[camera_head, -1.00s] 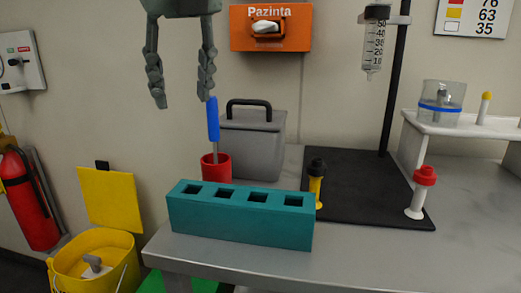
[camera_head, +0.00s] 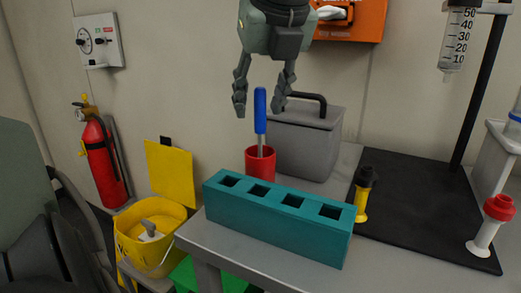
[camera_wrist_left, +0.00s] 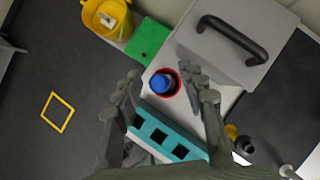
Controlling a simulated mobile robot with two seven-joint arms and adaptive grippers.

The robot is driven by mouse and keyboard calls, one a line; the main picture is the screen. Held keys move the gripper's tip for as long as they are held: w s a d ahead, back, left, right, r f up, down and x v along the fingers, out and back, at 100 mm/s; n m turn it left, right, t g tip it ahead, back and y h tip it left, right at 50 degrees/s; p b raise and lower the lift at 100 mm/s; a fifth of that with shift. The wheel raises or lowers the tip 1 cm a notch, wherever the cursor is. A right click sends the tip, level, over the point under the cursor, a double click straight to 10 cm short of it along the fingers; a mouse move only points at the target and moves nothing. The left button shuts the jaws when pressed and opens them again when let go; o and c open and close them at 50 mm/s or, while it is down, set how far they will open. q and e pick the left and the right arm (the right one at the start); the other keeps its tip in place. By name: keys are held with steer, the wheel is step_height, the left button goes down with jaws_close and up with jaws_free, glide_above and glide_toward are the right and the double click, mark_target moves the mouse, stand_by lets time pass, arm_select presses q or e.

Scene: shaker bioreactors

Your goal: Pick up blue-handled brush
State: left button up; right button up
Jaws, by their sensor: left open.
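The blue-handled brush (camera_head: 260,112) stands upright in a red cup (camera_head: 261,165) on the grey bench, with its blue handle up and its lower end hidden in the cup. My left gripper (camera_head: 264,98) is open, with its fingers pointing down on either side of the top of the handle in the head view. In the left wrist view the brush's blue end (camera_wrist_left: 163,82) shows between the open fingers, inside the round red cup. The fingers appear apart from the handle. My right gripper is not in view.
A teal block with square holes (camera_head: 280,218) stands in front of the cup. A grey box with a black handle (camera_head: 307,145) is close behind. A black mat (camera_head: 430,210) with yellow and red-topped items lies to the right; a yellow bucket (camera_head: 150,235) is left.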

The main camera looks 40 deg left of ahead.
arm_select(q)
steer(key=shift+a+f, duration=0.1)
steer(key=shift+f, duration=0.1)
jaws_close()
steer(key=shift+w+r, duration=0.1)
steer(key=shift+r, duration=0.05)
